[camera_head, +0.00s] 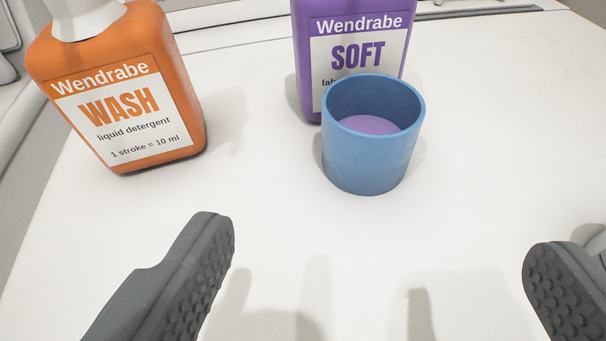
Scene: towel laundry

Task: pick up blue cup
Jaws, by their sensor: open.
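The blue cup (368,162) stands upright on a white surface, right of the picture's centre. It holds a purple content whose flat top shows inside, below the rim. My gripper (378,245) is open, with one dark grey finger at the lower left and the other at the lower right edge. The cup stands beyond the fingertips, and its left-right position falls between them. Nothing shows between the fingers except the bare surface and shadows.
A purple bottle labelled SOFT (310,60) stands right behind the cup, partly hidden by it. An orange bottle labelled WASH (185,95) stands at the upper left. The white surface (270,200) in front of the cup is clear. A grey object shows at the right edge.

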